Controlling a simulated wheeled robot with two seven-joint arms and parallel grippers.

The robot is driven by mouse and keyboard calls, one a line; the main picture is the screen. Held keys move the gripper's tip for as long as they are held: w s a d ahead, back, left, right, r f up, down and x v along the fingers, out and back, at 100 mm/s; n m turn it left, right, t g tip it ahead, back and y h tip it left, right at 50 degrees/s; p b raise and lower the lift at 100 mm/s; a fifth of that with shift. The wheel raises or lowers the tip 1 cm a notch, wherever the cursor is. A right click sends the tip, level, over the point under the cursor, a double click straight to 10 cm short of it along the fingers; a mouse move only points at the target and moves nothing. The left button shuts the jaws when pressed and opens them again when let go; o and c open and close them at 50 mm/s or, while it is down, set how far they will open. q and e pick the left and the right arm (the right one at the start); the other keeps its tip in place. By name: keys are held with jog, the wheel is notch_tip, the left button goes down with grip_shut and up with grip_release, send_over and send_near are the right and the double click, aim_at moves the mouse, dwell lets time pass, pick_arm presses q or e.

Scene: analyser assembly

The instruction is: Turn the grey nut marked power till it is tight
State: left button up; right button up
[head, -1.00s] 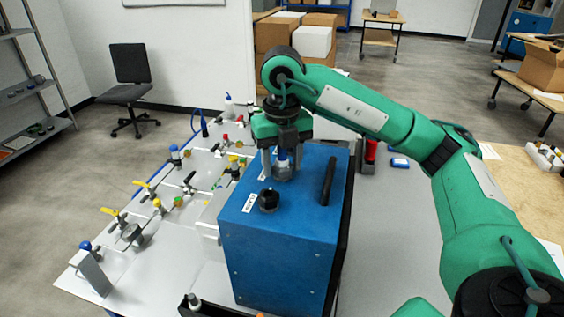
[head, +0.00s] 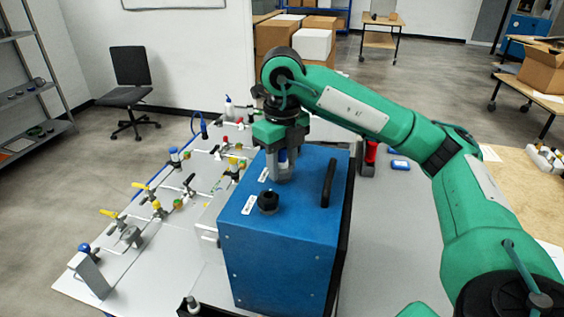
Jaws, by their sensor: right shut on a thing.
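The blue analyser box (head: 275,245) stands on the bench in the middle of the head view. The grey nut (head: 281,174) is on its top towards the back, with a blue part (head: 282,156) above it. My right gripper (head: 281,170) points straight down from above and is shut on the nut. Its fingers hide much of the nut. A small white label (head: 263,174) lies to the left of the nut, too small to read. My left gripper is not in view.
A black fitting (head: 268,201) with its own label (head: 249,204) is on the box top, in front of the nut. A black handle (head: 328,183) rises on the right. Pipes with coloured valves (head: 147,190) cover the panel to the left.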

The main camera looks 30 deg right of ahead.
jog(key=m, duration=0.4)
jog(key=shift+m+p, duration=0.4)
jog(key=m+p, duration=0.1)
jog(key=m, duration=0.4)
jog(key=shift+a, duration=0.1)
jog(key=o, duration=0.9)
notch_tip(320, 180, up, 10)
jog(key=p, duration=0.8)
jog(key=shift+p, duration=0.3)
jog(key=shift+f, duration=0.1)
